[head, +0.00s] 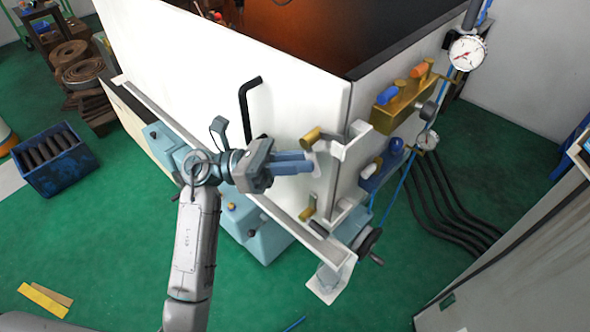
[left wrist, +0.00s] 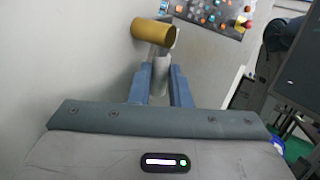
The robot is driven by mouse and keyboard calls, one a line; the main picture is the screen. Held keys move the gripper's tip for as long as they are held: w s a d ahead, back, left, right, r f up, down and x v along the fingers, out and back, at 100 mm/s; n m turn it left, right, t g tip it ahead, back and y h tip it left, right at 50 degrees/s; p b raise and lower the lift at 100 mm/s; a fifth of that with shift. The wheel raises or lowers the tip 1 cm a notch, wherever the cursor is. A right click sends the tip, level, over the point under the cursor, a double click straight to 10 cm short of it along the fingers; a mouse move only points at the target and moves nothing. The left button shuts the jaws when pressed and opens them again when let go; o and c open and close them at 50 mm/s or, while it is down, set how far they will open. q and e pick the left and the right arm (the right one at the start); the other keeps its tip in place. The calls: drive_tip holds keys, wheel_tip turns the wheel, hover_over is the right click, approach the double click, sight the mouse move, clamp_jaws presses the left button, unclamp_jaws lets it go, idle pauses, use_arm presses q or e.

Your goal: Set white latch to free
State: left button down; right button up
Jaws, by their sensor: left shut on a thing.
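My left gripper (head: 314,163) comes in from the left along the white front panel. Its blue fingers are shut on a white latch (head: 317,172), just below a brass cylinder (head: 311,135). In the left wrist view the white latch (left wrist: 160,74) stands between the gripper's fingertips (left wrist: 162,72), with the brass cylinder (left wrist: 167,31) above it. The fingers hide part of the latch. My right gripper is not in view.
A white bracket (head: 352,142) stands at the panel's corner. The side wall carries a brass block (head: 392,112), blue and orange handles, and gauges (head: 467,52). A black bent handle (head: 245,105) is on the panel. A ledge (head: 297,236) runs below my gripper.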

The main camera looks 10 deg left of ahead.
use_arm(q)
drive_tip(key=shift+s+d+n+t+h+b, duration=0.2)
drive_tip(key=shift+d+n+t+h+b, duration=0.15)
drive_tip(key=shift+n+h+b, duration=0.35)
drive_tip(key=shift+s+d+n+t+h+b, duration=0.2)
drive_tip(key=shift+n+t+h+b, duration=0.35)
drive_tip(key=shift+n+b, duration=0.25)
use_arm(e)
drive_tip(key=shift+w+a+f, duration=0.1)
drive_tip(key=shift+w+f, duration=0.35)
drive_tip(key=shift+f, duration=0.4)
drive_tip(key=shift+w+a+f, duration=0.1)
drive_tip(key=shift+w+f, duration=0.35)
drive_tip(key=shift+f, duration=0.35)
use_arm(q)
drive_tip(key=shift+r, duration=0.1)
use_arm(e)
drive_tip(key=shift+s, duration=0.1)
use_arm(q)
drive_tip(key=c, duration=1.3)
unclamp_jaws()
drive_tip(key=shift+c, duration=0.2)
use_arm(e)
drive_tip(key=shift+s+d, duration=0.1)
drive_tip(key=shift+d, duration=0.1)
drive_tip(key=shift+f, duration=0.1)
